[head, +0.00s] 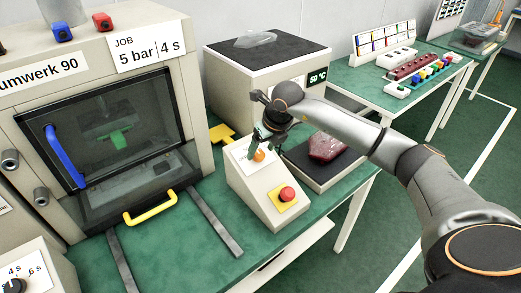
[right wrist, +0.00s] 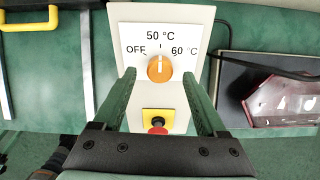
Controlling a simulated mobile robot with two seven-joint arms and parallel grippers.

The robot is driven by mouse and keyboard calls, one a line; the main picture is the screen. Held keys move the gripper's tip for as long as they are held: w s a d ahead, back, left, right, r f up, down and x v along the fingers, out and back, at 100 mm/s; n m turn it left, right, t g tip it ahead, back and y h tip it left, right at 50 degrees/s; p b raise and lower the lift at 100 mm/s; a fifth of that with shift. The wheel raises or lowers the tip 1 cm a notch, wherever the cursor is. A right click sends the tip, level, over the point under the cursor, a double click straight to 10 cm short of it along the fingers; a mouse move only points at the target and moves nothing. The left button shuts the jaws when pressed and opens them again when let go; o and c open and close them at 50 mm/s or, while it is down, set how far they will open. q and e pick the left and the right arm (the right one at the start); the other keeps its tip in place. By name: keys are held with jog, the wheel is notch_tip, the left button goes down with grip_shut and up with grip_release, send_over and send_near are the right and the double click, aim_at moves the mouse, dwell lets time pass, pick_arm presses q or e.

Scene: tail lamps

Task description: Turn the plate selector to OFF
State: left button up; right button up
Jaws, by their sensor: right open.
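The plate selector is an orange knob (right wrist: 159,68) on a white-topped control box (head: 262,190), with OFF at left, 50 °C at top and 60 °C at right. Its white pointer line points up at 50 °C. In the head view the knob (head: 259,155) shows just below my right gripper (head: 264,140). In the right wrist view my right gripper (right wrist: 158,75) is open, with one green finger on each side of the knob and a gap at both sides. I cannot tell how far the fingertips are above the panel. My left gripper is not in view.
A red emergency button (head: 287,194) on a yellow plate sits lower on the box. A dark plate with a red lamp part (head: 327,147) lies to the right. A press (head: 120,120) with blue and yellow handles stands left. A heater unit (head: 265,80) reading 50 °C stands behind.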

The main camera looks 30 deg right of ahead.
jog(key=shift+x, duration=1)
jog(key=shift+r, duration=0.1)
grip_shut()
